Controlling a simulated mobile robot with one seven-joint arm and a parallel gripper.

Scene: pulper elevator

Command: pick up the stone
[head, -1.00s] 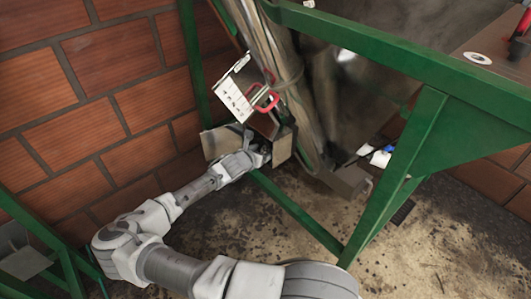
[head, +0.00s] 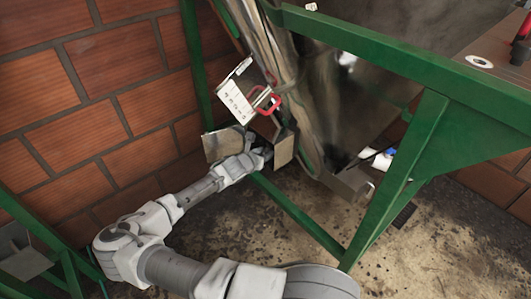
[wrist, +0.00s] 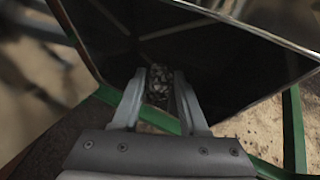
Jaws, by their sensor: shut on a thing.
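The stone (wrist: 159,84) is a small, rough, grey-brown lump in the wrist view. My gripper (wrist: 160,86) is shut on it, with one finger on each side. Behind the stone is a dark, smooth surface with a pale edge. In the head view my gripper (head: 264,156) is at the open metal box near the brick wall, and the stone cannot be made out there. Whether the stone touches the dark surface cannot be told.
Metal flaps (head: 226,144) stand around my gripper. A white labelled panel (head: 236,101) and a red handle (head: 268,104) are just above. A green frame bar (head: 300,218) runs below. A steel pipe (head: 268,50) rises behind. The brick wall (head: 90,90) is at left.

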